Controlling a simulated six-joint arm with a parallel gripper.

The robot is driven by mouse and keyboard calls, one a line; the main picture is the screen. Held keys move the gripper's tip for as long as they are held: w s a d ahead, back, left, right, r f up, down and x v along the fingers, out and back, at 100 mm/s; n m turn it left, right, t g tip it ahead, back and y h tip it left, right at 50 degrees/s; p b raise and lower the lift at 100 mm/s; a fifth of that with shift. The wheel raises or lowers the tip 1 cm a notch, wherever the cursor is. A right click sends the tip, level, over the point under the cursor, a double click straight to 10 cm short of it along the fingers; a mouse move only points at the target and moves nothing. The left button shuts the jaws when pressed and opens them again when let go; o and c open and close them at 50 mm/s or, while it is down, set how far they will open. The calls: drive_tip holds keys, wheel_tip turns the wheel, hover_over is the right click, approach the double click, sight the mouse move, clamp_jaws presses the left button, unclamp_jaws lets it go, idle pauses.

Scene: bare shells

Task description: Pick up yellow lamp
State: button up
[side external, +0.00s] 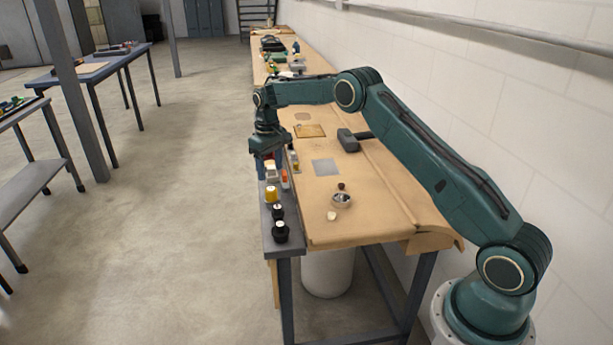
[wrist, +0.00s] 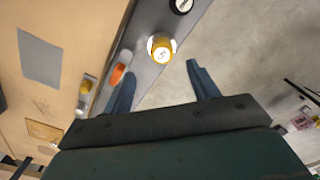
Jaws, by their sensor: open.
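The yellow lamp (side external: 271,194), a short yellow cylinder with a pale top, stands on the grey strip along the workbench's left edge. In the wrist view the yellow lamp (wrist: 160,48) is just beyond the fingertips, roughly in line with the gap between them. My gripper (side external: 266,172) is above the grey strip, farther along the bench than the lamp. In the wrist view my gripper (wrist: 160,76) shows its two blue fingers spread apart with nothing between them.
Black knobs (side external: 280,232) stand nearer on the grey strip (side external: 268,240). An orange part (wrist: 117,75) lies close to one finger. Open floor is to the left.

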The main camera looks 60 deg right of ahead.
sight(271, 188)
drive_tip(key=shift+f, duration=1.45)
drive_tip(key=shift+a+f, duration=0.2)
drive_tip(key=shift+f, duration=2.4)
drive_tip(key=c, duration=1.1)
